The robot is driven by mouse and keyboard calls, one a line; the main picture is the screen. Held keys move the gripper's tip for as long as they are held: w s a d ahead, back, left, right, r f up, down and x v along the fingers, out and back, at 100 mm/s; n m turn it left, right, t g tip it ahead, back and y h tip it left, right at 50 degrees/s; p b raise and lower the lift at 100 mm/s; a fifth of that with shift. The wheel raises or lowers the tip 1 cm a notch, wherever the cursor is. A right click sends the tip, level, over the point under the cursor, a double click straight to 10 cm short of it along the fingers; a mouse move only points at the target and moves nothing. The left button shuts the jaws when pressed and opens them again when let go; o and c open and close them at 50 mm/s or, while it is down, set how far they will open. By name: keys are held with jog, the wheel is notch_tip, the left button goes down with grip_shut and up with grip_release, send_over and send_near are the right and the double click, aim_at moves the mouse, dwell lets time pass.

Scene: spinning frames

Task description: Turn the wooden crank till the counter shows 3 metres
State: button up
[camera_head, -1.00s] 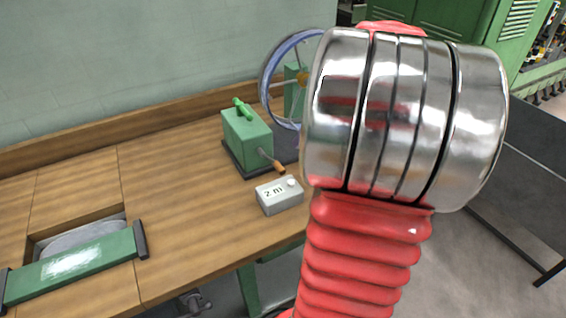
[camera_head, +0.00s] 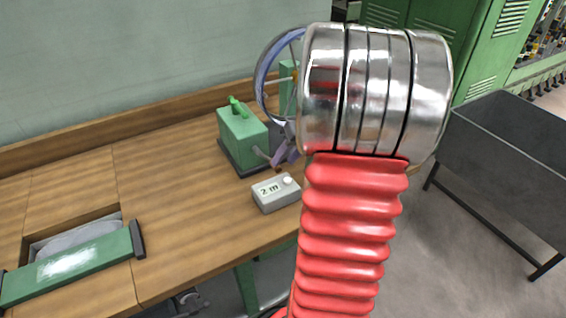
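The green winding box (camera_head: 242,138) stands on the wooden bench, with a metal crank arm reaching from its right side. The crank's wooden handle (camera_head: 278,168) is mostly hidden; only a small brown end shows. My gripper (camera_head: 284,156) shows as purplish-grey parts at the handle, beside my large metal and red arm. I cannot tell whether its fingers are closed on the handle. The grey counter (camera_head: 276,194) sits in front of the box and reads 2 m. The spoked wheel (camera_head: 268,72) behind is partly hidden by my arm.
The bench's middle (camera_head: 170,190) is clear. A dark grey trough (camera_head: 505,155) stands on the right, and green lockers (camera_head: 400,20) stand behind.

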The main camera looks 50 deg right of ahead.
aim_at(279, 167)
jog(key=shift+x, duration=1.75)
jog(key=shift+c, duration=0.5)
grip_shut()
